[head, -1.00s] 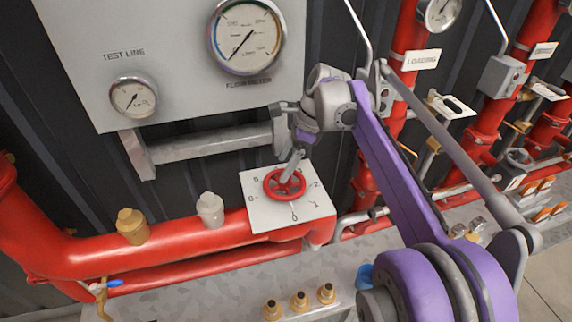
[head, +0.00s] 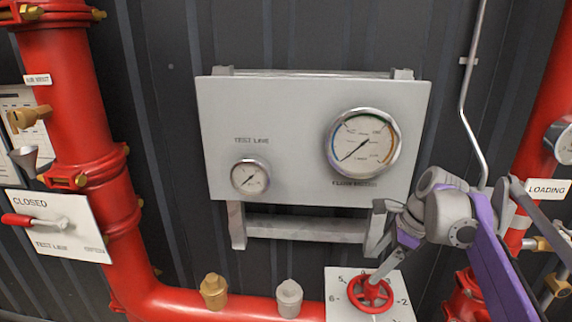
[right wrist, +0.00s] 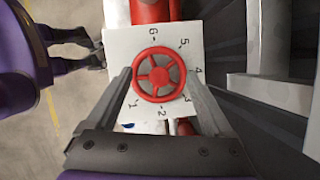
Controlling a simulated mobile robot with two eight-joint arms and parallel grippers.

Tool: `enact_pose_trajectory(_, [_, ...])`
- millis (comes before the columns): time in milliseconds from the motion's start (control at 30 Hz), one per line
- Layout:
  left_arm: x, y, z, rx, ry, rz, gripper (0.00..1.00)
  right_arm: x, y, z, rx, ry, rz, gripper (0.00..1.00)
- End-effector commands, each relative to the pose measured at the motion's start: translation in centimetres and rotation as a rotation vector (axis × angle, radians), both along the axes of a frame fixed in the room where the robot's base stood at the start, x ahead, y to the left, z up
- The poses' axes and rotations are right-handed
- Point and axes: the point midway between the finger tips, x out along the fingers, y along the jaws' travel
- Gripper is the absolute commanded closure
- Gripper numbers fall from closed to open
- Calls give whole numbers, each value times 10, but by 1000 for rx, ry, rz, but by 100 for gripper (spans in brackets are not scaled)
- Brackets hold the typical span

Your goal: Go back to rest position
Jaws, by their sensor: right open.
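My right gripper (head: 382,275) is open and empty, just above a red handwheel (head: 370,294) on a white numbered plate (head: 339,285). In the right wrist view its two fingers (right wrist: 158,80) stand on either side of the wheel (right wrist: 158,75). I cannot tell whether a fingertip touches the rim. My purple right arm comes in from the lower right in the head view. My left gripper does not show in the head view. Purple and dark parts of my own body show at the left of the right wrist view.
A grey gauge panel (head: 290,115) with two gauges stands behind the wheel. A red pipe (head: 240,302) runs left from the plate. A red-handled valve (head: 38,222) marked CLOSED is at the left, a "LOADING" pipe (head: 540,120) at the right. Bare floor (right wrist: 60,130) shows at left in the wrist view.

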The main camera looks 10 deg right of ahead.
Motion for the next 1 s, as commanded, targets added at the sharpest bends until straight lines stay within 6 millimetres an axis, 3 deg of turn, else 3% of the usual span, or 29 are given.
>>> enact_pose_trajectory(167, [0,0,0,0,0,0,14,-33,34,-25,-155,-137,326,14])
enact_pose_trajectory(400, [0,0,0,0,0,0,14,-109,80,-93,-511,-385,1055,14])
enact_pose_trajectory(600, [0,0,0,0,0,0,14,-159,98,-148,-775,-511,1569,14])
enact_pose_trajectory(800, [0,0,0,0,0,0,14,-179,103,-174,-901,-551,1804,14])
enact_pose_trajectory(1000, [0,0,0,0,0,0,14,-180,103,-175,-913,-554,1828,14])
